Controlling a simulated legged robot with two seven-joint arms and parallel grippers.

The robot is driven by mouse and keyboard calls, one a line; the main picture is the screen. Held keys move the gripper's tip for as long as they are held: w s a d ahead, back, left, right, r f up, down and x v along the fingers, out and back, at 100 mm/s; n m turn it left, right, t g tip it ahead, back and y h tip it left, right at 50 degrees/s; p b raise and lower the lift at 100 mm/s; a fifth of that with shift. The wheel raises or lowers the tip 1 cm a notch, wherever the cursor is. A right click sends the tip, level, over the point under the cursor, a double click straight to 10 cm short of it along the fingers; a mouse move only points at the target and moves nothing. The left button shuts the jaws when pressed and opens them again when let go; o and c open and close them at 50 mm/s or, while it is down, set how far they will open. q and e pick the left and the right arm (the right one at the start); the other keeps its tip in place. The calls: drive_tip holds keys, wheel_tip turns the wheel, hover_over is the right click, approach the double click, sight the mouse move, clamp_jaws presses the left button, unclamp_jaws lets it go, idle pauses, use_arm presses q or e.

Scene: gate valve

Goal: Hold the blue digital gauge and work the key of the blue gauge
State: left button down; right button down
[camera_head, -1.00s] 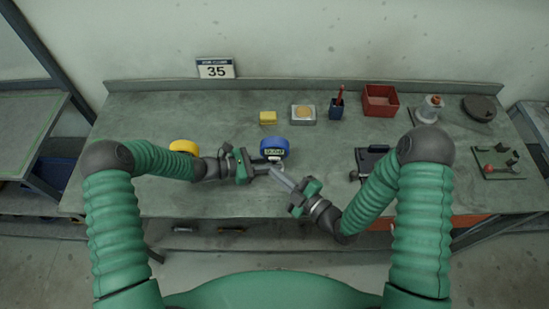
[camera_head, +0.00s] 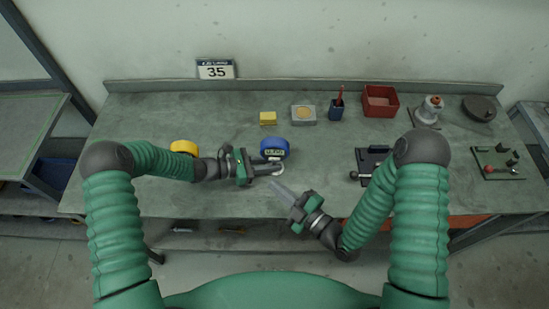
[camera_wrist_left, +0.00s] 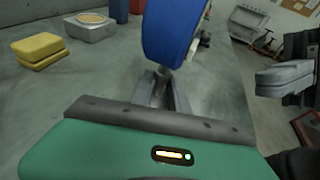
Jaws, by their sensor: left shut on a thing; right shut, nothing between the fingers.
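The blue digital gauge (camera_head: 274,147) stands on the bench left of the middle, its small display facing my body. My left gripper (camera_head: 273,168) is shut on a part at the gauge's lower front. In the left wrist view the blue gauge (camera_wrist_left: 174,32) rises beyond the fingers (camera_wrist_left: 160,92), which close around its grey stem. My right gripper (camera_head: 276,187) is shut and empty, apart from the gauge, below and right of my left fingers. It also shows at the right edge of the left wrist view (camera_wrist_left: 283,78). The gauge's key is too small to make out.
A yellow gauge (camera_head: 183,147) stands left, partly behind my left arm. Yellow blocks (camera_head: 268,118), a grey box (camera_head: 303,114), a blue cup (camera_head: 336,110) and a red bin (camera_head: 380,101) stand behind. A dark tray (camera_head: 371,163) lies right. The bench middle is mostly clear.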

use_arm(q)
drive_tip(key=c, duration=1.2)
unclamp_jaws()
drive_tip(key=shift+a, duration=0.1)
